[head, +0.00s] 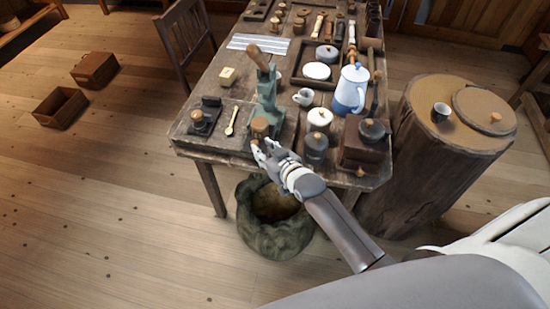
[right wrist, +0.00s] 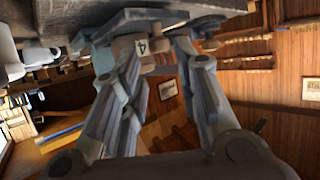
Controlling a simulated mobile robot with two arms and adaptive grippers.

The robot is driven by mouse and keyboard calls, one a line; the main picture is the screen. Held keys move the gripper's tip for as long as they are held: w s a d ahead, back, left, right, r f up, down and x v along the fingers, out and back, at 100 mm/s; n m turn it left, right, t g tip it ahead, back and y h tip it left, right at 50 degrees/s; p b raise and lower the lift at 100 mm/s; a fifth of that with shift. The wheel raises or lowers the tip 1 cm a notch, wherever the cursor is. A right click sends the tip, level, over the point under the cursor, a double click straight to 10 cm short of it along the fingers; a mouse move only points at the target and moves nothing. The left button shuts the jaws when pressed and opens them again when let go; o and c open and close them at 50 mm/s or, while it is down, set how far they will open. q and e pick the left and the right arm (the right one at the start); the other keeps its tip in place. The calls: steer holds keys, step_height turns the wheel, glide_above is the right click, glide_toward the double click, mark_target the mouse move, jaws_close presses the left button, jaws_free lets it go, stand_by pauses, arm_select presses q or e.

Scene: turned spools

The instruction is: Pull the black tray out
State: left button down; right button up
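I cannot single out the black tray with certainty. A dark flat slab (right wrist: 150,18) shows at the top of the right wrist view, and a pinkish block marked 4 (right wrist: 144,45) sits just below it. My right gripper (right wrist: 157,58) has its two fingers apart, with the marked block between or just beyond the tips; contact is unclear. In the head view my right gripper (head: 262,149) is at the table's front edge, by a round wooden piece (head: 260,127) in front of the green press (head: 266,100). The gripper hides part of that edge. My left gripper is out of view.
The wooden table (head: 190,148) is crowded: a blue-and-white pot (head: 351,90), a dark grinder (head: 362,150), and a grey lidded jar (head: 315,150) stand right of the gripper. A sack (head: 272,232) is on the floor below. A log stump (head: 425,160) stands right. Floor to the left is mostly clear.

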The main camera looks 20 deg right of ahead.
steer(key=v, duration=0.6)
steer(key=shift+s, duration=0.2)
steer(key=s+d+f+g+h, duration=0.15)
steer(key=s+f, duration=0.35)
steer(key=f, duration=0.5)
steer(key=s+f+g, duration=0.3)
steer(key=s+f, duration=0.2)
steer(key=f, duration=0.4)
steer(key=s+d+f+g, duration=0.15)
steer(key=s+f, duration=0.35)
steer(key=f, duration=0.5)
steer(key=s+f+g, duration=0.2)
steer(key=s+f, duration=0.2)
steer(key=s, duration=0.5)
steer(key=s+d+f+g, duration=0.1)
steer(key=s+f+g, duration=0.1)
steer(key=s+f, duration=0.3)
steer(key=s+f+g+h, duration=0.1)
steer(key=s+f, duration=0.4)
steer(key=s, duration=0.9)
steer(key=shift+d+g, duration=0.4)
steer(key=shift+g, duration=0.2)
